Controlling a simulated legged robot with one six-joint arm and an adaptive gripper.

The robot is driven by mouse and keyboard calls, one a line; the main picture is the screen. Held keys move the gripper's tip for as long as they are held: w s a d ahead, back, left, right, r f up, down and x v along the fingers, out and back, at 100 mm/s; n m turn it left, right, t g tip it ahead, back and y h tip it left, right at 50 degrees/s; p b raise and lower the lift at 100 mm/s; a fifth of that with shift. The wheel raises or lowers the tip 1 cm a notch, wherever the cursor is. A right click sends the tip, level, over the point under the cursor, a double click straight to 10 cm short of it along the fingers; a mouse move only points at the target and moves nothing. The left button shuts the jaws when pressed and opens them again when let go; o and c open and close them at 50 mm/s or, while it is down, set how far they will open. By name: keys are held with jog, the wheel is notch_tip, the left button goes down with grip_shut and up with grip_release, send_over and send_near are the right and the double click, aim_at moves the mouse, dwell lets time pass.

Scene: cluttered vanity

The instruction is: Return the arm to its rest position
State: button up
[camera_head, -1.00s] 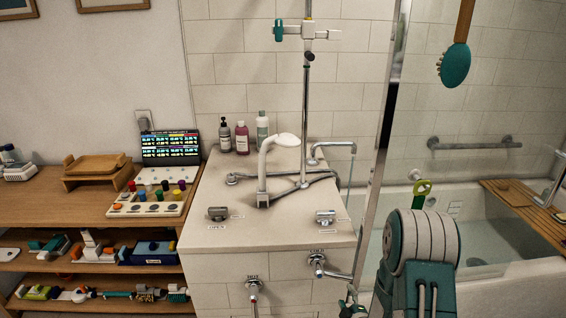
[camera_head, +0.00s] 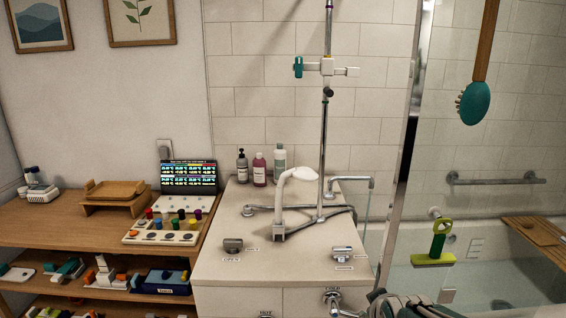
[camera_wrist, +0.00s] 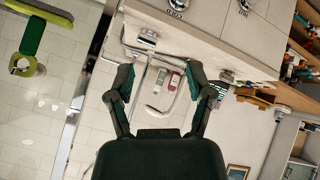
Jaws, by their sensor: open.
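My gripper (camera_wrist: 163,88) shows in the wrist view with its two dark green fingers spread wide and nothing between them. In the head view only a rounded part of my arm shows at the bottom edge, right of centre, in front of the tub; the fingers are not visible there. The wrist view looks past the fingers at the counter and tiled wall, upside down.
The white counter (camera_head: 225,268) holds a hand shower (camera_head: 280,195), metal handles and several bottles. A glass panel edge (camera_head: 408,150) stands to its right. A green squeegee-like tool (camera_head: 436,258) hangs by the tub. A wooden shelf unit (camera_head: 30,225) with gadgets stands left.

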jog(key=s+a+r+m+g, duration=0.1)
jog(key=s+r+m, duration=0.1)
jog(key=s, duration=0.6)
jog(key=s+a+r+m+g+y, duration=0.1)
jog(key=s+r, duration=0.3)
jog(key=s, duration=0.5)
jog(key=shift+s+a+r+m+g, duration=0.15)
jog(key=shift+a+r+m+g, duration=0.05)
jog(key=shift+a+m+g, duration=0.65)
jog(key=shift+d, duration=0.1)
